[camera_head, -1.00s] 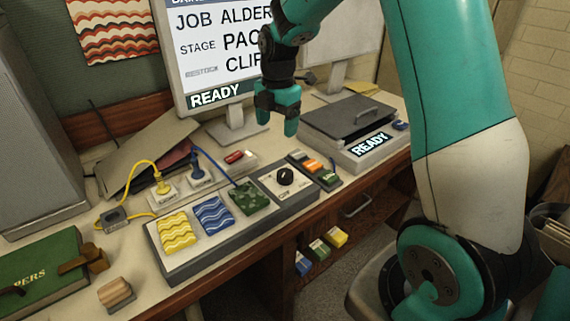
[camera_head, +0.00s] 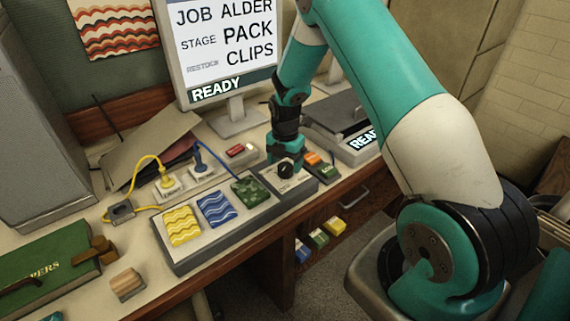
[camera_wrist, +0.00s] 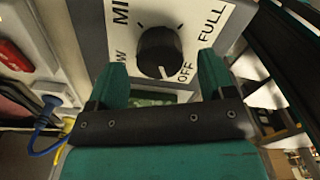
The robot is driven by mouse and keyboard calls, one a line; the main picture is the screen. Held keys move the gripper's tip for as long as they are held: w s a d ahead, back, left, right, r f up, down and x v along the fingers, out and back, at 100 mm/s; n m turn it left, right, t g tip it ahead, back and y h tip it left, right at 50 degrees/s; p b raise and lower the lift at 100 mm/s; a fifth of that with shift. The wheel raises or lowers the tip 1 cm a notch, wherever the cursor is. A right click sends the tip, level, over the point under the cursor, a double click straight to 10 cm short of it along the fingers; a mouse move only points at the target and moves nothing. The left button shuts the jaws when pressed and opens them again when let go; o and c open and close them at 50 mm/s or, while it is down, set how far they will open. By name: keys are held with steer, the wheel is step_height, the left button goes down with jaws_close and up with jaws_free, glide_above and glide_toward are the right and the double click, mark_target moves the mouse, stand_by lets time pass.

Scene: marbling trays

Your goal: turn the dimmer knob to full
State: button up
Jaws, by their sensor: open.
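The black dimmer knob (camera_head: 285,171) sits on a pale panel at the right end of the grey console (camera_head: 180,262). It also shows in the wrist view (camera_wrist: 160,48), with labels around it reading OFF and FULL, and partly visible MID and LOW. Its white pointer mark is toward OFF. My gripper (camera_wrist: 163,70) is open, one finger on each side of the knob's lower part in the wrist view. I cannot tell whether the fingers touch the knob. In the head view my gripper (camera_head: 286,160) is right at the knob.
Yellow (camera_head: 181,226), blue (camera_head: 216,209) and green (camera_head: 250,190) patterned tiles lie on the console. A monitor (camera_head: 230,50) stands behind. Yellow and blue cables run behind the console.

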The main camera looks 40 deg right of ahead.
steer(key=shift+f, duration=1.25)
steer(key=c, duration=0.9)
steer(key=shift+c, duration=0.2)
